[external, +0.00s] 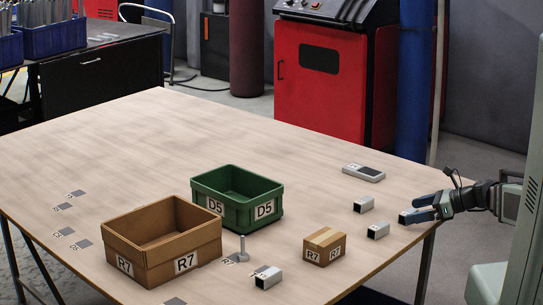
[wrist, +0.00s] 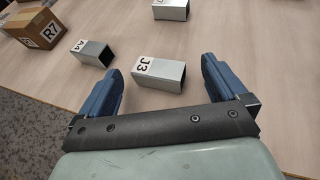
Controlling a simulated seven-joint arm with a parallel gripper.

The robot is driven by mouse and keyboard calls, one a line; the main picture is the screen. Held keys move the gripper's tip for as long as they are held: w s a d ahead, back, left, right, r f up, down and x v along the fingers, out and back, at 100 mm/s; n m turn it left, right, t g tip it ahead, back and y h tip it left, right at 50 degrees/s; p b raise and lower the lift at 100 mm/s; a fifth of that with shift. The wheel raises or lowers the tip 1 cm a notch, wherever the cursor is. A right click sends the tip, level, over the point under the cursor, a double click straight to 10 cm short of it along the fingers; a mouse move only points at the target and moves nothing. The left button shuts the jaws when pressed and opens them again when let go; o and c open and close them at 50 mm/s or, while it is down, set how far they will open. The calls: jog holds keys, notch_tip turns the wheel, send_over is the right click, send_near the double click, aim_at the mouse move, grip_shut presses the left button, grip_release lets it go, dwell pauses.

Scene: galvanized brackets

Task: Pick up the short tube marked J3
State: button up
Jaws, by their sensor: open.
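The short tube marked J3 (wrist: 160,76) is a grey square metal tube with a white label on top. It lies on the wooden table between the two blue fingers of my gripper (wrist: 160,66) in the wrist view. The fingers are open, with a gap on both sides of the tube. In the external view my gripper (external: 417,208) is at the table's right edge, and the J3 tube (external: 406,216) is partly hidden by the fingers.
Near it lie a tube marked A4 (wrist: 92,51), another tube (wrist: 171,10) and a small R7 box (wrist: 34,27). The table's far left is mostly clear.

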aim_at(413, 213)
jog(key=shift+x, duration=1.55)
jog(key=shift+s, duration=0.15)
jog(key=shift+c, duration=0.2)
jog(key=c, duration=1)
